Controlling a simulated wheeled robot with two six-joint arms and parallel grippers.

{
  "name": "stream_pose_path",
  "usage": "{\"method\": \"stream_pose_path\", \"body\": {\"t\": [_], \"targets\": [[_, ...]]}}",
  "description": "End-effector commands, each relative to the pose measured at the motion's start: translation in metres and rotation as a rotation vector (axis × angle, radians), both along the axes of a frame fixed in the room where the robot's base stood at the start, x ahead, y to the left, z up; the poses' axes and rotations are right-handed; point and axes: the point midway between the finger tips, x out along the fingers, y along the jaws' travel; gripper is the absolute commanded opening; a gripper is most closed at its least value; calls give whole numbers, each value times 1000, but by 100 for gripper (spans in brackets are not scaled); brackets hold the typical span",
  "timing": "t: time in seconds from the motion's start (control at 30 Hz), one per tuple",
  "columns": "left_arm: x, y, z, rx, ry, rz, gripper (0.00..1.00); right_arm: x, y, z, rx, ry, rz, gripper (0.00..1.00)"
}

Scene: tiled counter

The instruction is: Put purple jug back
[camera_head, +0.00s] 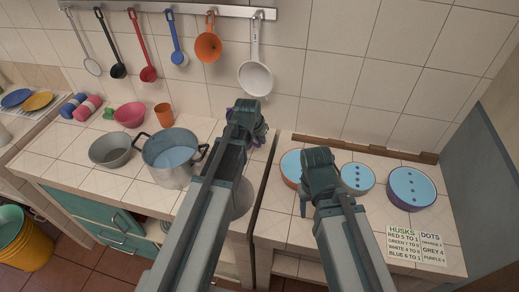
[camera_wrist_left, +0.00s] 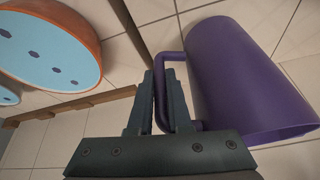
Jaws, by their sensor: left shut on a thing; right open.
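The purple jug (camera_wrist_left: 240,85) fills the right of the left wrist view, tilted in that picture, with its handle at the fingers. My left gripper (camera_wrist_left: 160,95) is shut on the jug's handle. In the head view my left gripper (camera_head: 245,115) is near the back wall at the right end of the left counter. It hides most of the jug (camera_head: 261,130) there; only small purple parts show. My right gripper (camera_head: 318,165) is open, over the right counter in front of the blue-topped containers. Its fingertips are not clearly visible.
Blue-topped round containers with dots (camera_head: 357,178) (camera_head: 411,187) stand on the right counter, beside a printed card (camera_head: 416,245). A large pot (camera_head: 170,158), grey bowl (camera_head: 110,150), pink bowl (camera_head: 130,114) and orange cup (camera_head: 164,115) stand left. Ladles hang from a rail (camera_head: 170,8).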

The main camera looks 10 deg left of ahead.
Motion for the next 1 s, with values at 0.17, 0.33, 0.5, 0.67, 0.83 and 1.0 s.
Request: {"method": "stream_pose_path", "body": {"t": [0.17,0.33,0.5,0.67,0.83,1.0], "targets": [[0,0,-14,0,0,0,0,0,0,-14,0,0,0,50],[0,0,-35,0,0,0,0,0,0,-35,0,0,0,50],[0,0,-37,0,0,0,0,0,0,-37,0,0,0,50],[0,0,-36,0,0,0,0,0,0,-36,0,0,0,50],[0,0,-40,0,0,0,20,0,0,-40,0,0,0,50],[0,0,-39,0,0,0,47,0,0,-39,0,0,0,50]]}}
